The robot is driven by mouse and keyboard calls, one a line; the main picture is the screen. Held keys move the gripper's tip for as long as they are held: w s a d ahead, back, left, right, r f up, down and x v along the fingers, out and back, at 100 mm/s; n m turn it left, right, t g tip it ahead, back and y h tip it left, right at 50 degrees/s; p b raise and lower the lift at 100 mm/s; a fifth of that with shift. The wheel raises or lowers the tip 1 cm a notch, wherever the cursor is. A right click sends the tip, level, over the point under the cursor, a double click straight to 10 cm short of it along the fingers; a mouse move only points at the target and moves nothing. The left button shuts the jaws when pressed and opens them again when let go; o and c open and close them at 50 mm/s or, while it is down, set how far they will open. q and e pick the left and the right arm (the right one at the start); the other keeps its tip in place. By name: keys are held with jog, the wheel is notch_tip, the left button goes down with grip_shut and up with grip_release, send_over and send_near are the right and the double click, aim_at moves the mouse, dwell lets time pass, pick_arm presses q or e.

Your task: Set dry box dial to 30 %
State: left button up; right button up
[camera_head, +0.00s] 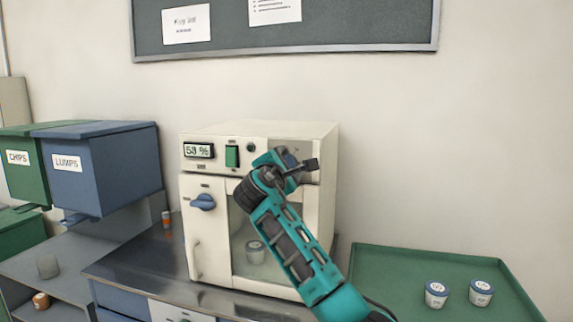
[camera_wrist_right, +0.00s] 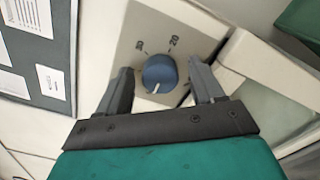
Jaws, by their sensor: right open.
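The dry box (camera_head: 315,190) is a cream cabinet on the counter. Its display (camera_head: 198,150) shows a percent value in the fifties; the last digit is unclear. The blue round dial (camera_wrist_right: 160,70) shows a white mark at its lower edge in the wrist view, with scale numbers above it, one reading 20. In the head view my right gripper (camera_head: 305,166) is at the box's upper right front and largely hides the dial. In the wrist view my right gripper (camera_wrist_right: 162,85) is open, one finger on each side of the dial, with gaps visible. My left gripper is out of view.
A green switch (camera_head: 232,156) and a blue door knob (camera_head: 203,202) are on the box front. A small jar (camera_head: 256,252) shows behind its window. A green tray (camera_head: 400,265) with two jars stands right. Blue (camera_head: 100,165) and green (camera_head: 22,165) bins stand left.

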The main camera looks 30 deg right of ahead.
jog(key=c, duration=1.1)
jog(key=shift+o, duration=0.2)
